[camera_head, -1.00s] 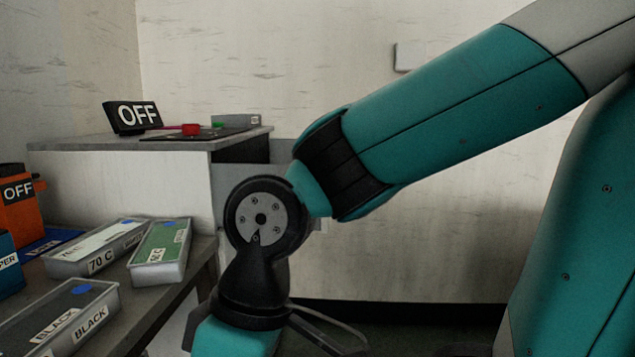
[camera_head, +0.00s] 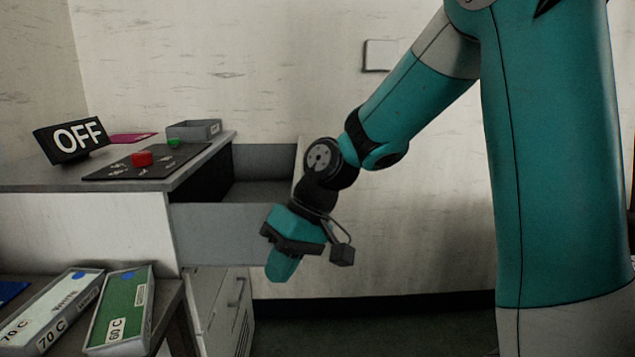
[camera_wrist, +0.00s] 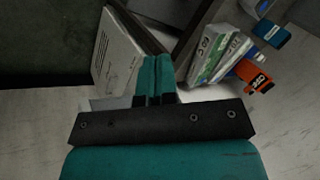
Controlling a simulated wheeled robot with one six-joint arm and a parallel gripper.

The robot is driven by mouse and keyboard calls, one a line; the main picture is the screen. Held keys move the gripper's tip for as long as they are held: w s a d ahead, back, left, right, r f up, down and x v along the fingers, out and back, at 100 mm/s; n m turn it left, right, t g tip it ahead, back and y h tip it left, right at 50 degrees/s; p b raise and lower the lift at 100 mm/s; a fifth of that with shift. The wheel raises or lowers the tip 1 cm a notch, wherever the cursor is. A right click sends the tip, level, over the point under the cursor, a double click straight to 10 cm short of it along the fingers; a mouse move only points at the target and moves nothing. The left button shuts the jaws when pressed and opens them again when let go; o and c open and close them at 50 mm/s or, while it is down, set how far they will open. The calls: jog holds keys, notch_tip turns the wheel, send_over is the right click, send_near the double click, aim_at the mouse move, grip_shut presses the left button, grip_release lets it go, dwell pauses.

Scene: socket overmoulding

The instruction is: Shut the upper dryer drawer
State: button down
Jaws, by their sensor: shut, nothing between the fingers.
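The dryer is a white-sided cabinet (camera_head: 85,228) at the left of the head view, with a dark top. Its upper drawer (camera_head: 225,238) stands pulled out to the right, showing a long grey side wall and an open inside. A pale upright edge at its right end, probably the drawer front (camera_head: 299,150), is partly hidden by my arm. My gripper (camera_head: 282,272) is shut and empty, pointing down near the drawer's right end, overlapping it in the view; I cannot tell whether they touch. The wrist view shows the two teal fingers (camera_wrist: 155,75) together.
On the cabinet top are an OFF sign (camera_head: 78,140), a control panel with a red button (camera_head: 141,159) and a grey tray (camera_head: 193,130). Labelled boxes (camera_head: 122,308) lie on a lower bench. A pale vented unit (camera_head: 222,310) stands below the drawer. Floor to the right looks clear.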

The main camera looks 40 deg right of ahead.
jog(key=w+d+r+m+t+y+p, duration=0.1)
jog(key=w+d+r+m+p, duration=0.15)
jog(key=d, duration=0.25)
jog(key=w+d+r+m+p, duration=0.1)
jog(key=w+d+r+p, duration=0.1)
jog(key=w+d+p, duration=0.25)
jog(key=d+m+t+p, duration=0.3)
jog(key=d+m+p, duration=0.3)
jog(key=d, duration=0.9)
jog(key=w+a+f+n+p, duration=0.1)
jog(key=w+a+f+p, duration=0.3)
jog(key=w+a+f, duration=0.2)
jog(key=shift+w+a+f+y, duration=0.4)
jog(key=shift+a+f, duration=0.25)
jog(key=shift+a, duration=0.7)
jog(key=shift+w, duration=0.1)
